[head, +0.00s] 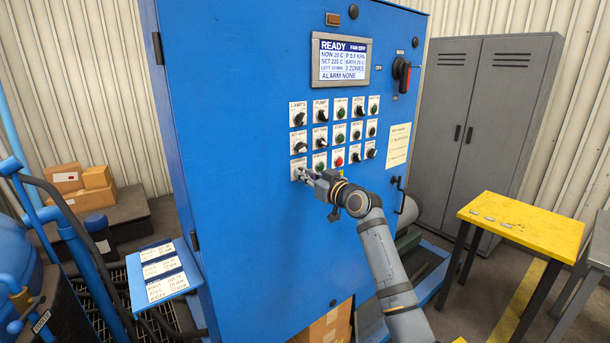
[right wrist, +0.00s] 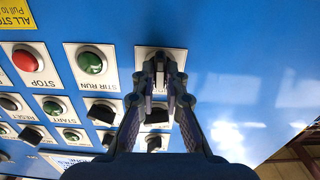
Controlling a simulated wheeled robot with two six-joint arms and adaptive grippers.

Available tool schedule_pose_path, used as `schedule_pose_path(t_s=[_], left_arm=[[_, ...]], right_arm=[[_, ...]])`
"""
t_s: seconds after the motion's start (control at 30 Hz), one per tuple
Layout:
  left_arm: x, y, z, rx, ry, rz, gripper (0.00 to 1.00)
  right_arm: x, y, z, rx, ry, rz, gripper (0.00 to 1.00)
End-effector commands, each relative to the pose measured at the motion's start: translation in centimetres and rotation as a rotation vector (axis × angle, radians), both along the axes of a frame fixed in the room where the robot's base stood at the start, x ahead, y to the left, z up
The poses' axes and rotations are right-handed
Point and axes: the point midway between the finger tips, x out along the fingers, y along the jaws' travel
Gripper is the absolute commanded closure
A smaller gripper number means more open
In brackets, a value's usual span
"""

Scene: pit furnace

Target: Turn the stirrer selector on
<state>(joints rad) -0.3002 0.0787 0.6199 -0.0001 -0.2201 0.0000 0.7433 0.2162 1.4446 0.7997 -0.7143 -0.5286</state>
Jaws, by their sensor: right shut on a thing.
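The stirrer selector (head: 296,168) is at the bottom left of the button grid on the blue cabinet front. Its white plate also shows in the right wrist view (right wrist: 145,54), next to the green STIR RUN lamp (right wrist: 90,63). My right gripper (head: 303,174) is at this selector, and its fingers (right wrist: 162,82) are closed on the knob. The fingers hide most of the knob and its label, so I cannot tell which way it points. My left gripper is not in view.
Other selectors and buttons sit close by, including the red STOP button (head: 339,162). The display (head: 340,60) reads READY, FAN OFF. A red-and-black main switch (head: 402,74) is at upper right. A blue shelf with labels (head: 150,296) juts out at lower left.

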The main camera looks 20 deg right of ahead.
Motion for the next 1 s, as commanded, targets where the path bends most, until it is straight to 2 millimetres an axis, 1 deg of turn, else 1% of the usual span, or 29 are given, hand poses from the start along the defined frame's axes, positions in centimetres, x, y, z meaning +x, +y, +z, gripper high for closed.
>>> schedule_pose_path(t_s=[0.3,0.5,0.7,1.0], left_arm=[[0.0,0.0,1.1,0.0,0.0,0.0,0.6],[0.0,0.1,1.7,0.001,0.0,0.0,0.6],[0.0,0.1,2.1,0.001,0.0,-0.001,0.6],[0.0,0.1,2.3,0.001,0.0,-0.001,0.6]], right_arm=[[0.0,-0.1,0.2,0.265,0.097,0.0,1.0],[0.1,-0.2,0.1,0.399,0.145,0.0,1.0],[0.1,-0.2,0.1,0.49,0.178,-0.001,1.0],[0.1,-0.3,0.0,0.547,0.199,-0.001,1.0]])
